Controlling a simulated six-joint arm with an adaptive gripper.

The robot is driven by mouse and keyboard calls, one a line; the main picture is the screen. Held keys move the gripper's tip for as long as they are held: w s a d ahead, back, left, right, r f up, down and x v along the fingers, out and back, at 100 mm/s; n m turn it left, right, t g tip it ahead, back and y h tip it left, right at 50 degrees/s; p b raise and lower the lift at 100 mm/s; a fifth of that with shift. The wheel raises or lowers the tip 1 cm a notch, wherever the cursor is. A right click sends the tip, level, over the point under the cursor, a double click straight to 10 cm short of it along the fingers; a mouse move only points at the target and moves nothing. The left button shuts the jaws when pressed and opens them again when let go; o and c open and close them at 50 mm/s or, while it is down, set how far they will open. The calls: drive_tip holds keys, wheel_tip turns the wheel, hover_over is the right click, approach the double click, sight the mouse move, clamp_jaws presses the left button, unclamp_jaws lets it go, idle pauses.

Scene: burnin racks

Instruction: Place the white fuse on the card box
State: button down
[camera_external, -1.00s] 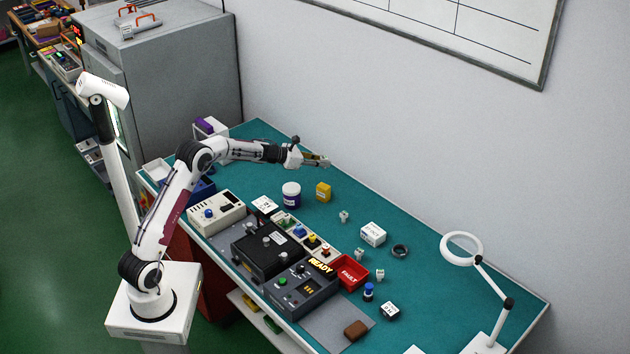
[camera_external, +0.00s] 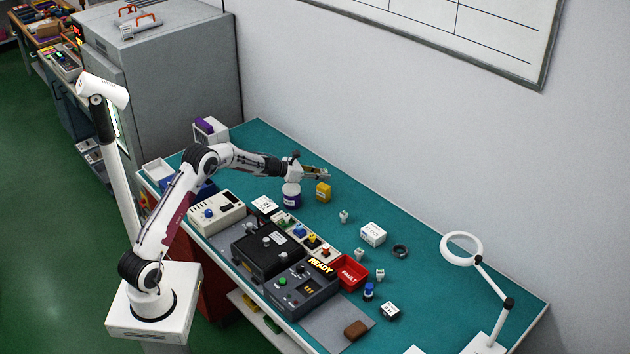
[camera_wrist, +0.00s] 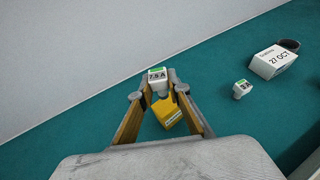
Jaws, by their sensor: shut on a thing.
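My gripper (camera_external: 327,173) is shut on a small white fuse with a green marking and "7.5 A" on its face; the fuse (camera_wrist: 157,79) sits between the fingertips in the wrist view. The gripper is above the far side of the bench, near a yellow box (camera_external: 323,191). In the wrist view the yellow box (camera_wrist: 168,114) shows below and between the fingers. A white box (camera_external: 373,234) marked "27 OCT" stands further right on the bench and also shows in the wrist view (camera_wrist: 273,62). I cannot tell for certain which box is the card box.
Another white fuse (camera_wrist: 242,89) stands between the yellow and white boxes. A purple-and-white jar (camera_external: 291,196) is left of the yellow box. A dark ring (camera_external: 400,251), a red FAULT tray (camera_external: 349,273) and a magnifier lamp (camera_external: 462,248) are to the right. Bench space behind the white box is clear.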

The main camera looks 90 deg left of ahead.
drive_tip(key=shift+f, duration=1.3)
drive_tip(key=shift+f, duration=0.2)
drive_tip(key=c, duration=1.9)
unclamp_jaws()
drive_tip(key=shift+r, duration=0.2)
drive_tip(key=shift+v, duration=6)
